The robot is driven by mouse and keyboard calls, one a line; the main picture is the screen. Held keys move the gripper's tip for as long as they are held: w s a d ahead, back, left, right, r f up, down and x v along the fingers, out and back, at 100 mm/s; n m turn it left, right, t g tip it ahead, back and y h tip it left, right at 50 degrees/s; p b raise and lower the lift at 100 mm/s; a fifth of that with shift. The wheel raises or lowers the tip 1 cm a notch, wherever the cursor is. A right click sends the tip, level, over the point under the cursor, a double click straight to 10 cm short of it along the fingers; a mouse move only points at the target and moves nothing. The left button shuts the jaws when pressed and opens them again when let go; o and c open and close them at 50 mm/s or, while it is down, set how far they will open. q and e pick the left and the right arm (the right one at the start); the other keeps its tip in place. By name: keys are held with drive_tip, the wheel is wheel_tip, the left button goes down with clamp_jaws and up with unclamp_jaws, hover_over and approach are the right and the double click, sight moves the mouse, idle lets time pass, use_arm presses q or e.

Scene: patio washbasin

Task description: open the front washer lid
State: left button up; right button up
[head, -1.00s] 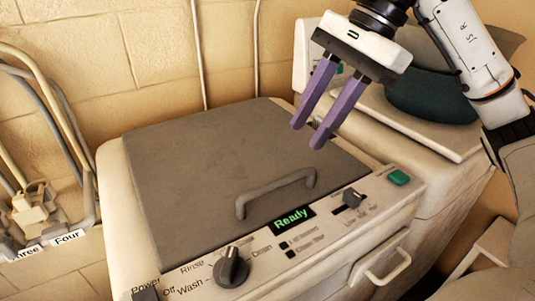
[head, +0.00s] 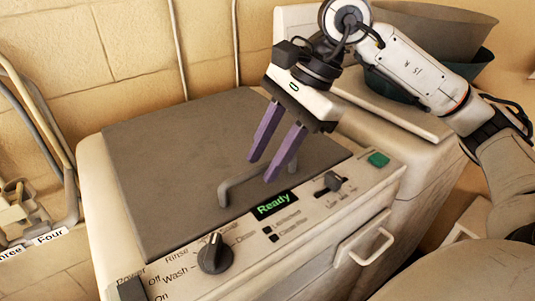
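The front washer (head: 98,215) stands in front of me. Its flat grey lid (head: 180,150) lies shut on top. A grey bar handle (head: 240,181) rises from the lid near its front edge. My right gripper (head: 262,170) has purple fingers and comes in from the upper right. Its fingers are apart and empty, and they point down at the right part of the handle. The tips overlap the handle's right end in the picture; I cannot tell whether they touch it. My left gripper is not in view.
The control panel carries a knob (head: 214,254), a lit "Ready" display (head: 274,204), a slider (head: 331,182) and a green button (head: 378,160). A second machine with bowls (head: 440,35) stands behind at the right. Pipes (head: 40,130) run along the left wall.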

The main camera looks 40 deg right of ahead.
clamp_jaws()
